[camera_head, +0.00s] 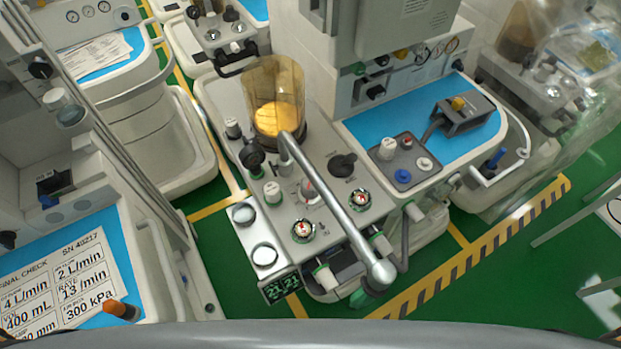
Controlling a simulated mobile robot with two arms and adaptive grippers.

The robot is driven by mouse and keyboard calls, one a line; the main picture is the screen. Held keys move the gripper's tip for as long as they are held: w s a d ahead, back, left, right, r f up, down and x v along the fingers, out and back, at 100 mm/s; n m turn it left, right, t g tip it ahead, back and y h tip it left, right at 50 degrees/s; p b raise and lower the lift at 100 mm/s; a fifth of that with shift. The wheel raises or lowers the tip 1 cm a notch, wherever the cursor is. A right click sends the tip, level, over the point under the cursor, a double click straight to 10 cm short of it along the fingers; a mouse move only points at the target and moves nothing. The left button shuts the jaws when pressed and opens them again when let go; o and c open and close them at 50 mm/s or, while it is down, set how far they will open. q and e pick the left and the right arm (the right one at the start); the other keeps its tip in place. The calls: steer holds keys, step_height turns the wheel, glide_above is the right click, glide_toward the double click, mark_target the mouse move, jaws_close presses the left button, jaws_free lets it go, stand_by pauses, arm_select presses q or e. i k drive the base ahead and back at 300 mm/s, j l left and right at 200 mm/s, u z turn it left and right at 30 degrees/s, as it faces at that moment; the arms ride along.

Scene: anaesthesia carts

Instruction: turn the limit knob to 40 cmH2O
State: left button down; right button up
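The anaesthesia cart's panel (322,223) stands in the middle of the head view. On it are a black knob (343,163), a white-topped knob (272,191) and another pale knob (309,189) with a red mark, partly behind a metal arm (335,210). Neither gripper is in view.
A clear bellows cylinder (274,102) with a yellow inside stands behind the panel. The metal arm slopes over the panel to a ball end. A green-digit display (279,289) is at the front. Other carts stand left and right. Green floor (505,262) is open at right.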

mark_target(309, 192)
steer(key=l+u, duration=0.1)
steer(key=l, duration=0.3)
steer(key=k+l+u, duration=0.15)
steer(key=l, duration=0.2)
steer(key=l+u, duration=0.1)
steer(key=l, duration=0.3)
steer(key=k+l+u, duration=0.1)
steer(key=l, duration=0.25)
